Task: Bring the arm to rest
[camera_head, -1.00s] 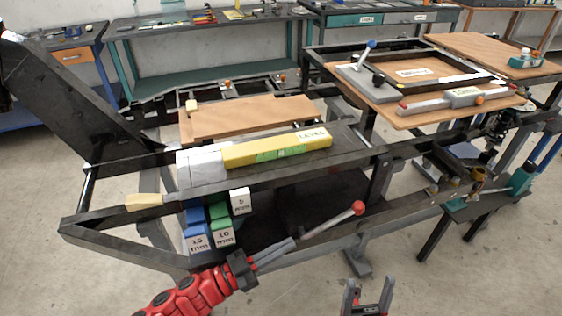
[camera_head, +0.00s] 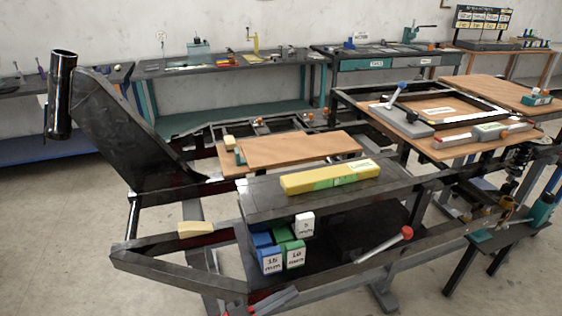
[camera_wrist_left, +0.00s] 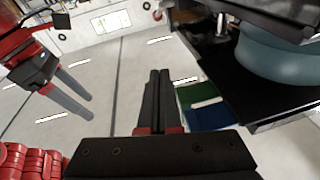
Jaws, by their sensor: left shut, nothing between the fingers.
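My right gripper (camera_wrist_left: 76,92) shows at the left of the left wrist view. Its two grey fingers are apart and empty, over the floor. It is not in the head view.
On the frame, blue, green and white blocks (camera_head: 271,260) sit under a shelf carrying a yellow box (camera_head: 330,177). A red-knobbed lever (camera_head: 385,245) is to the right. Wooden boards (camera_head: 300,150) lie behind. Floor is free at front left.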

